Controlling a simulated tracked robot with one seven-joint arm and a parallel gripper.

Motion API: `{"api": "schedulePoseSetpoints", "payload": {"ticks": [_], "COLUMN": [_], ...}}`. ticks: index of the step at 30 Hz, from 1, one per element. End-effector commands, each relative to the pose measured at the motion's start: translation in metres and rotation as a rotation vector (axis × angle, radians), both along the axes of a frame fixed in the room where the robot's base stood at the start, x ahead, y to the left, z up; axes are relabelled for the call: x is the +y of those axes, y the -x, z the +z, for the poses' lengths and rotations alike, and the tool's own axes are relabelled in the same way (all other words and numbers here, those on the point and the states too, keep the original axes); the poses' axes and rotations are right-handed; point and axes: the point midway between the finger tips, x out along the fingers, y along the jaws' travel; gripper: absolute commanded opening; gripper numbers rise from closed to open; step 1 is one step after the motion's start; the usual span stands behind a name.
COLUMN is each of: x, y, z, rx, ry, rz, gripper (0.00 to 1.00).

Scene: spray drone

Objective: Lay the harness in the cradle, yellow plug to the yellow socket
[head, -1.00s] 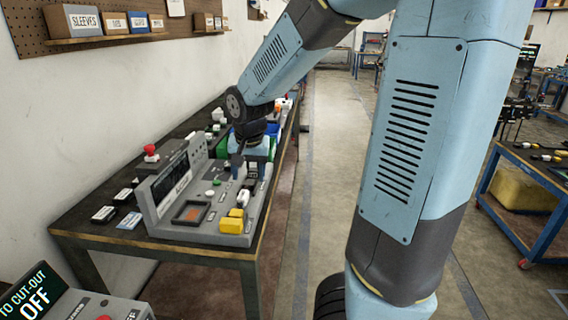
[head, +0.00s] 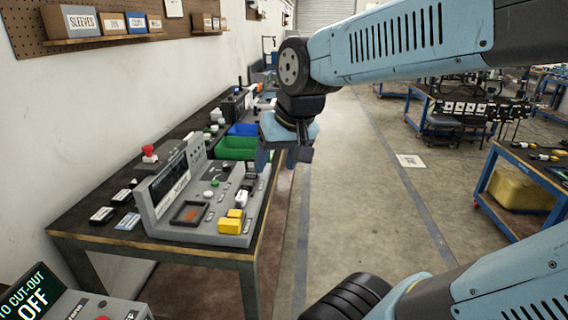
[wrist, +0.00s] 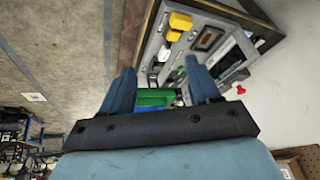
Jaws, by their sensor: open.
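A grey console (head: 205,205) stands on the near end of the bench. Yellow blocks (head: 231,223) sit at its front right corner, with a white block (head: 241,199) just behind them. The yellow blocks also show at the top of the wrist view (wrist: 180,21). I cannot tell which of these parts are plugs and which are sockets, nor make out the harness's cable or the cradle. My gripper (head: 282,160) hangs above the bench's right edge, beyond the console. Its blue fingers (wrist: 161,80) are spread, with nothing visible between them.
Green (head: 236,147) and blue (head: 243,130) bins stand behind the console. A red button (head: 149,151) rises at its left. A blue cart (head: 510,180) at right carries dark cables with yellow and white ends. The aisle floor (head: 370,210) is clear.

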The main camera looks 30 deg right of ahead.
Motion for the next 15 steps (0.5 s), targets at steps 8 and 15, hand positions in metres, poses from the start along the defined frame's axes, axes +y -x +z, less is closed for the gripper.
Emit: {"api": "schedulePoseSetpoints", "payload": {"ticks": [8, 15], "x": [0.005, 0.006], "y": [0.036, 0.043], "z": [0.01, 0.011], "rx": [-0.047, -0.053], "ry": [0.094, 0.12], "rz": [0.053, 0.067], "gripper": [0.61, 0.61]}}
